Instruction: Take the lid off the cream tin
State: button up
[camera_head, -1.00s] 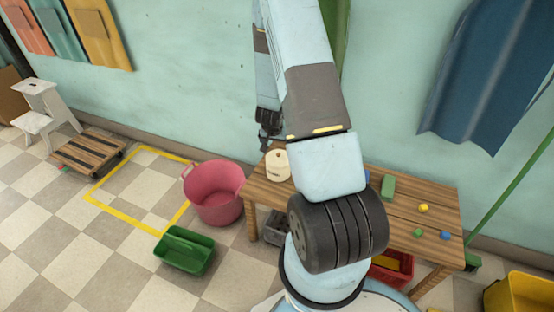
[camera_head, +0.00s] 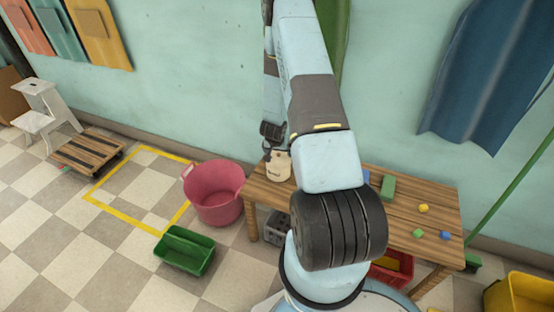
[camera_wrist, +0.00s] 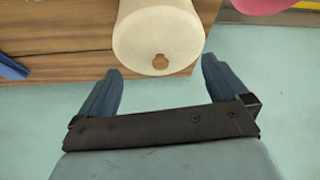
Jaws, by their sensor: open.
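The cream tin (camera_head: 278,168) stands on the left end of the wooden table in the head view, its top partly hidden by my gripper (camera_head: 272,132). In the wrist view the cream tin (camera_wrist: 158,22) is at the top centre, with a small round brown knob (camera_wrist: 160,61) on its pale lid. My gripper (camera_wrist: 164,82) is open and empty there. Its two blue fingers are spread wide, pointing at the tin, with the knob between their lines but just beyond the tips. I see no contact with the tin or lid.
The wooden table (camera_head: 403,208) carries a green block (camera_head: 388,188) and small yellow, green and blue pieces to the right. A pink tub (camera_head: 215,192) and a green crate (camera_head: 184,251) stand on the floor to the left. The wall is close behind the table.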

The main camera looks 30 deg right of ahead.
aim_at(279, 156)
jog(key=shift+x, duration=1.35)
jog(key=shift+s, duration=0.1)
jog(key=c, duration=1)
